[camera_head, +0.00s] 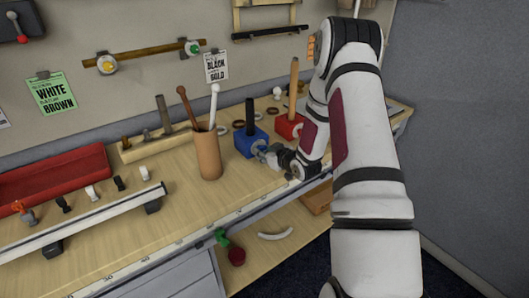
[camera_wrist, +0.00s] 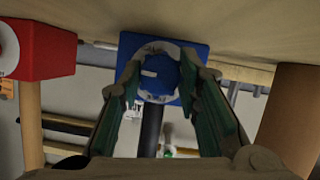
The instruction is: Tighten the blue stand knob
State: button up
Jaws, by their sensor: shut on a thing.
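The blue stand (camera_head: 247,143) is a blue block with a black upright post, standing near the table's front edge. In the wrist view, which looks upside down, its front face (camera_wrist: 199,57) is straight ahead. The round blue stand knob (camera_wrist: 165,76) is on that face, with a white mark pointing to the picture's left and a pale dial ring around it. My gripper (camera_wrist: 160,68) has its two fingers on either side of the knob, shut on it. In the head view my gripper (camera_head: 268,153) meets the stand's front, and hides the knob there.
A red stand (camera_head: 289,126) with a wooden post is close on the right. A brown cup (camera_head: 208,157) with sticks is left of the blue stand. Several rings lie behind. A white rail (camera_head: 85,219) and red tray (camera_head: 55,182) are at left.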

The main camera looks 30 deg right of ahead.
jog(key=shift+m+y+p, duration=0.35)
jog(key=shift+m+y, duration=0.05)
jog(key=shift+m, duration=0.1)
jog(key=o, duration=1.1)
jog(key=shift+o, duration=0.2)
jog(key=v, duration=1.2)
jog(key=shift+r, duration=0.15)
